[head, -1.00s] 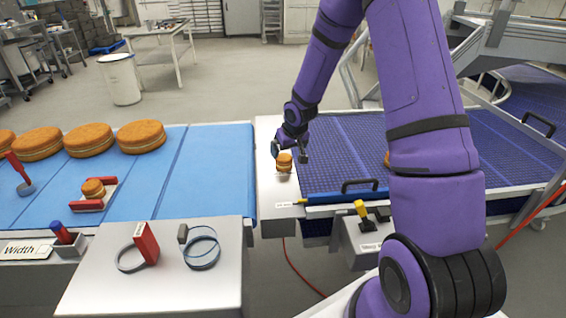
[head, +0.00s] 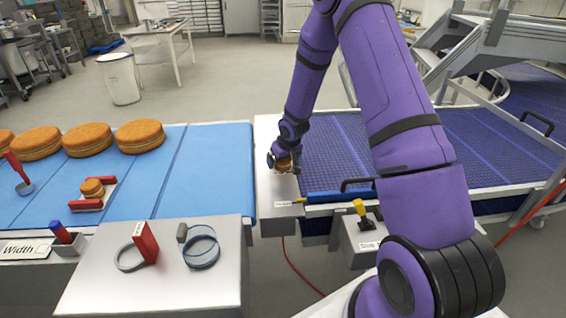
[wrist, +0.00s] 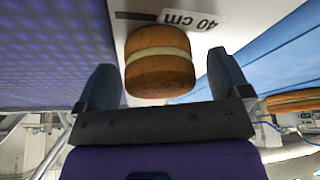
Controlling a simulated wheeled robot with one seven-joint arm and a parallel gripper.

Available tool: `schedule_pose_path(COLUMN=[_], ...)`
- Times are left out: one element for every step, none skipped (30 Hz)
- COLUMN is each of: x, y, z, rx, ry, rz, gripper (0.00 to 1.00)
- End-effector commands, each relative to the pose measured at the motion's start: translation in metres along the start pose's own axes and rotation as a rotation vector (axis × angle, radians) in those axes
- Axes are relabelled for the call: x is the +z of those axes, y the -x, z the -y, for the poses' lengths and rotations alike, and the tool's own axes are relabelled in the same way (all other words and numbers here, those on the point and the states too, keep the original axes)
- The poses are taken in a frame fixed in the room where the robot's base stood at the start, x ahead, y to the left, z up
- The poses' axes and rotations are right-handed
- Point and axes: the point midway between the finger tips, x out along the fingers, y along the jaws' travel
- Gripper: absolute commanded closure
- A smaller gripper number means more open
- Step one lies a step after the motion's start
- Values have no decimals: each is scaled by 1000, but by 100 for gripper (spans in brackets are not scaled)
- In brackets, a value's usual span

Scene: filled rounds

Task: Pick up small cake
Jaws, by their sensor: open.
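A small round cake (wrist: 160,62), golden brown with a pale cream layer, stands on the white strip between the two conveyors. In the wrist view it sits between the two fingers of my gripper (wrist: 164,76), with gaps beside it. My gripper is open. In the head view my gripper (head: 284,162) is low over the white strip and covers much of this cake. Another small cake (head: 92,187) sits in a red-ended holder on the blue belt at left.
Large cream-filled cakes (head: 87,140) stand in a row on the blue belt (head: 215,180). A purple-blue mesh conveyor (head: 325,165) lies right of the strip. A "40 cm" label (wrist: 178,19) lies beside the cake. A metal table (head: 150,285) with ring gauges stands in front.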

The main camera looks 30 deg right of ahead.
Motion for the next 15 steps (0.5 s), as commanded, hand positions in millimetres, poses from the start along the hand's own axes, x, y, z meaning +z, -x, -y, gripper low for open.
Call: schedule_pose_path(x=[0,0,0,0,0,0,0,0,0,0,0,0,0,0,0], y=[0,0,0,0,0,0,0,0,0,0,0,0,0,0,1], z=[0,0,0,0,0,0,0,0,0,0,0,0,0,0,0], rx=[0,0,0,0,0,0,0,0,0,0,0,0,0,0,0], ry=[0,0,0,0,0,0,0,0,0,0,0,0,0,0,0], rz=[0,0,0,0,0,0,0,0,0,0,0,0,0,0,-1], gripper=[12,19,28,35,42,46,46,45,45,45,45,45,45,45,45])
